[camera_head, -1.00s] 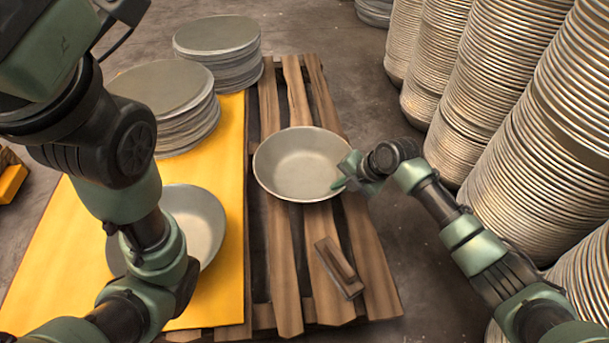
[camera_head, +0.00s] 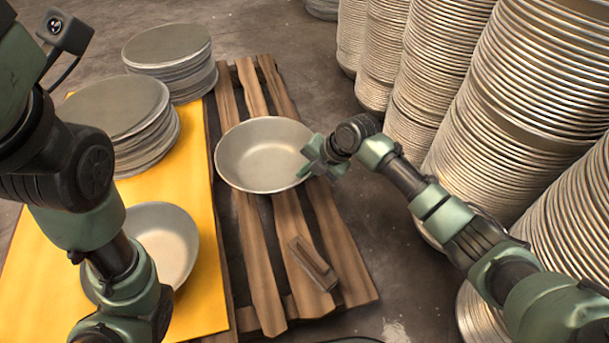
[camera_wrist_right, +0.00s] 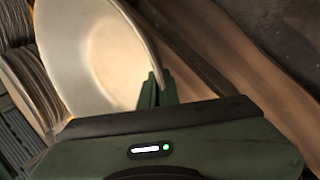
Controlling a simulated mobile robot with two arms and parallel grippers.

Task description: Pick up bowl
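A shallow metal bowl (camera_head: 262,155) is over the wooden pallet in the head view. My right gripper (camera_head: 318,160) is at its right rim. In the right wrist view the bowl (camera_wrist_right: 95,55) fills the upper left, and the green fingers (camera_wrist_right: 158,90) stand close together with the rim between them. The gripper looks shut on the rim. I cannot tell clearly whether the bowl is clear of the slats. A second bowl (camera_head: 170,240) lies on the yellow board, partly hidden by my left arm. My left gripper is out of view.
Tall bowl stacks (camera_head: 520,90) crowd the right. Bare floor lies between pallet and stacks.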

